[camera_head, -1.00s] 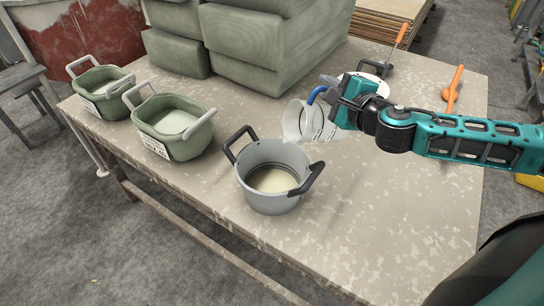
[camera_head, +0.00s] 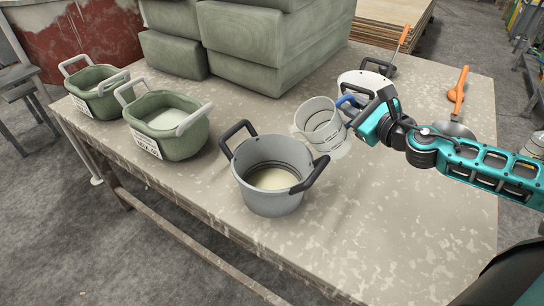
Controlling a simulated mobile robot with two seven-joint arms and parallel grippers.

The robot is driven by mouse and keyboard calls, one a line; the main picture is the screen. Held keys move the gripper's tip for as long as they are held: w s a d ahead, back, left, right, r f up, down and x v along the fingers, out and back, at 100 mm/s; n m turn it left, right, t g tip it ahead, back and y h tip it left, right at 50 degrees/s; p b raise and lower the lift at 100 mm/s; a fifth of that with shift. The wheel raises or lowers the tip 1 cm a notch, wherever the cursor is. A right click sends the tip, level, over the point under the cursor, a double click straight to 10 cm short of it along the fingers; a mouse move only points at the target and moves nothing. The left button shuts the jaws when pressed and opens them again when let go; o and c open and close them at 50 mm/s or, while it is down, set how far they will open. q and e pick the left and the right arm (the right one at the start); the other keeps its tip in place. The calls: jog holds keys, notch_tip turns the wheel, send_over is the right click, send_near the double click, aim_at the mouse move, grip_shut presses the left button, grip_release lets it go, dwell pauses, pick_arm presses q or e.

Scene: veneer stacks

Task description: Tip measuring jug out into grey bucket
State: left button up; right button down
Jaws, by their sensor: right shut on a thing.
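The measuring jug (camera_head: 318,127) is clear with dark markings and a blue handle (camera_head: 347,101). My right gripper (camera_head: 362,116) is shut on this handle and holds the jug behind and right of the bucket. The jug leans somewhat, with its open rim facing up and to the left; I see no stream from it. The grey bucket (camera_head: 262,198) stands upright on the table, with two dark handles and pale material (camera_head: 273,179) on its floor. The jug and bucket look apart. My left gripper is not in view.
Two green tubs (camera_head: 172,145) (camera_head: 97,100) with pale contents stand at the left. Large green blocks (camera_head: 250,50) fill the back. A white round pot (camera_head: 365,80) and an orange-handled tool (camera_head: 458,90) lie behind and right of my gripper. The table's front right (camera_head: 370,225) is clear.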

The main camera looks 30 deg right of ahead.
pick_arm(q)
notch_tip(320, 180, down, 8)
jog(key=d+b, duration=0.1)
jog(key=b, duration=0.8)
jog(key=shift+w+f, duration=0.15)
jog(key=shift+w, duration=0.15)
pick_arm(e)
jog(key=d+f+m+t, duration=0.1)
jog(key=d+f+m, duration=0.3)
jog(key=f+m, duration=0.2)
notch_tip(320, 180, down, 2)
jog(key=shift+s+d+f, duration=0.15)
jog(key=shift+s+d, duration=0.05)
jog(key=shift+d, duration=0.15)
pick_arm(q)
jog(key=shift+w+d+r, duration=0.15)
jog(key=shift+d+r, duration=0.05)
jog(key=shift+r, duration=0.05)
pick_arm(e)
jog(key=shift+s, duration=0.1)
